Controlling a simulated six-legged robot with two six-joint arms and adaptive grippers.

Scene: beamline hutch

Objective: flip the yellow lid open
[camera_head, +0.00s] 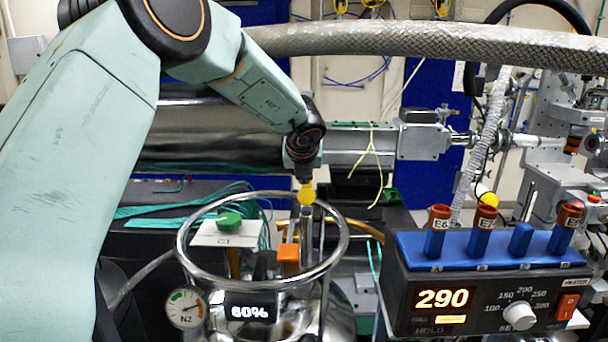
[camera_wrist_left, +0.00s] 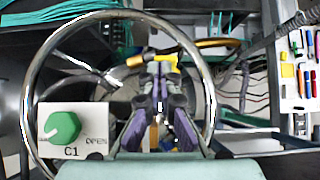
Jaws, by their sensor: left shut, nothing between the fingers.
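A small round yellow piece (camera_head: 306,194) shows inside the ring of the steel vessel, just below the tip of my left gripper (camera_head: 305,180). In the left wrist view a yellow patch (camera_wrist_left: 166,60) shows just beyond the fingertips of the left gripper (camera_wrist_left: 160,76). The fingers are shut with nothing between them. I cannot tell whether they touch the yellow piece. Another round yellow cap (camera_head: 489,199) shows at the second tube on the heater block. I cannot tell how either yellow part is hinged. My right gripper is not in view.
A steel ring (camera_head: 341,240) surrounds the vessel top, close around the gripper. A blue tube block (camera_head: 500,250) reading 290 stands right. A braided hose (camera_head: 430,45) crosses above.

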